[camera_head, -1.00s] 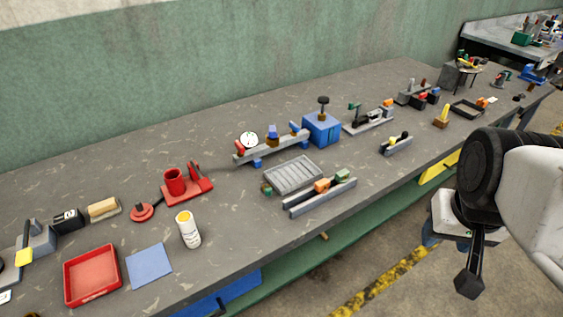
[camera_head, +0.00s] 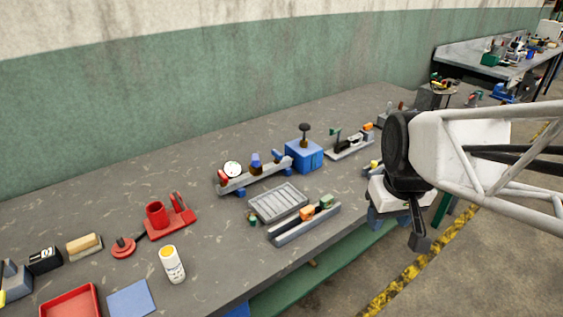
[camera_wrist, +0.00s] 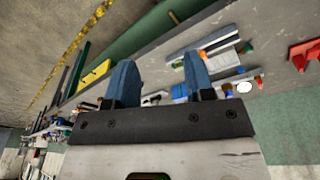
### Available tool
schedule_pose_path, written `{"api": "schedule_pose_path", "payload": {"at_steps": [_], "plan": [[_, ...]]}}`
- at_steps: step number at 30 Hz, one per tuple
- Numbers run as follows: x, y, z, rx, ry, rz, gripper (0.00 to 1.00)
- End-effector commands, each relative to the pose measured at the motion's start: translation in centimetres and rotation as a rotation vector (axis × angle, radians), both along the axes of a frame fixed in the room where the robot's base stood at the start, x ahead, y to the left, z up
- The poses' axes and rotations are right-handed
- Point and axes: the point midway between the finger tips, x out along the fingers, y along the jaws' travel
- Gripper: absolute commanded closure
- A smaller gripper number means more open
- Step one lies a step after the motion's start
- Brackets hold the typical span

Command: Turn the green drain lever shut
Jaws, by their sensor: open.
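A small green part (camera_head: 252,219), which may be the drain lever, sits at the front left corner of a grey slatted tray (camera_head: 263,212) on the bench. It is too small to tell its angle. Another green handle (camera_head: 336,133) stands upright on a grey fixture (camera_head: 345,152) further right. My gripper (camera_head: 385,219) is at the bench's front edge, right of the slatted tray and apart from it. In the wrist view my gripper (camera_wrist: 158,65) shows two blue fingers spread wide with nothing between them.
A grey rail (camera_head: 304,225) with orange and green blocks lies in front of the tray. A gauge fixture (camera_head: 240,183) and a blue box (camera_head: 304,157) stand behind it. Bare bench lies between the bottle and tray.

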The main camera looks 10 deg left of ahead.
Motion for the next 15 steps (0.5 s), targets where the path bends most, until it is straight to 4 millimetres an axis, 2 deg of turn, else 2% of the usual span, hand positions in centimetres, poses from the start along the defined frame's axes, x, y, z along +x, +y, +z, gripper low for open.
{"api": "schedule_pose_path", "payload": {"at_steps": [3,15], "plan": [[2.0,1.8,-0.5,-0.008,0.016,0.072,0.51],[8.1,8.5,-2.7,-0.035,0.057,0.313,0.51]]}}
